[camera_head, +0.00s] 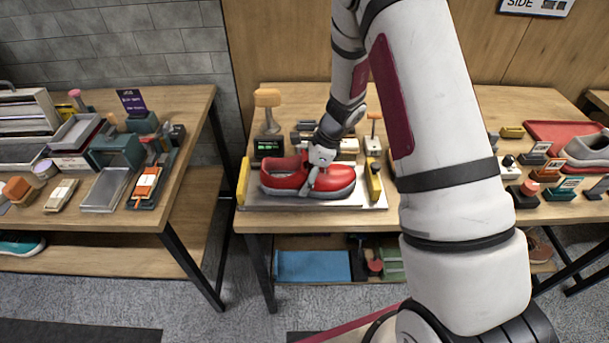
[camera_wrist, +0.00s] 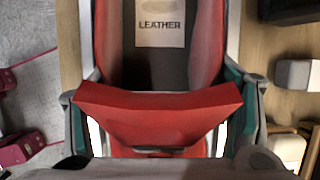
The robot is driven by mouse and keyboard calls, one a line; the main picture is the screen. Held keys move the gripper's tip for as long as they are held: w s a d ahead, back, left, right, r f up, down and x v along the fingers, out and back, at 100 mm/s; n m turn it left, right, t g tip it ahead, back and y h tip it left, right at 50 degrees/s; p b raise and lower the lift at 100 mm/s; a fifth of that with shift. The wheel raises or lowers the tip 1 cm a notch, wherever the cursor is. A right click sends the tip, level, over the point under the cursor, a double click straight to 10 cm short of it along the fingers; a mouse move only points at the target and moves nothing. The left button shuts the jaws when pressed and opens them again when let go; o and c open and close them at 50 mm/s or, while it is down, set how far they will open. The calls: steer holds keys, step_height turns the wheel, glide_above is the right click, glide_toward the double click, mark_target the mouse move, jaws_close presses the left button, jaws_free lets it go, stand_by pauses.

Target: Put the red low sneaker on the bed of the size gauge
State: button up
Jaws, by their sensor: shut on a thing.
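The red low sneaker (camera_head: 337,182) is over the metal bed (camera_head: 262,203) of the size gauge on the middle table, lengthwise between the gauge's two yellow end pieces. In the wrist view the sneaker (camera_wrist: 160,120) fills the centre, with an insole label reading LEATHER and a finger at each side. My gripper hides part of the sneaker's near side.
A small display (camera_head: 269,146) and a wooden-topped stand (camera_head: 267,98) are behind the gauge. The left table (camera_head: 125,215) holds trays and several tools. At right are a red tray (camera_head: 551,131) and grey shoes (camera_head: 587,150). A blue box (camera_head: 313,266) sits on the lower shelf.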

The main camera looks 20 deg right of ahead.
steer(key=shift+f, duration=0.1)
steer(key=o, duration=1.5)
steer(key=shift+c, duration=0.2)
steer(key=v, duration=1.2)
steer(key=s+a+r+n, duration=0.3)
steer(key=s+r+n, duration=0.2)
steer(key=r, duration=0.5)
steer(key=s+r+n+t+h, duration=0.2)
steer(key=s+r+n, duration=0.4)
steer(key=s+n, duration=0.2)
steer(key=s+a+r+n+t+h, duration=0.1)
steer(key=s+r+n, duration=0.5)
steer(key=s, duration=0.6)
steer(key=shift+s+n+t+h+b, duration=0.4)
steer(key=shift+n+h, duration=0.2)
steer(key=shift+n, duration=0.7)
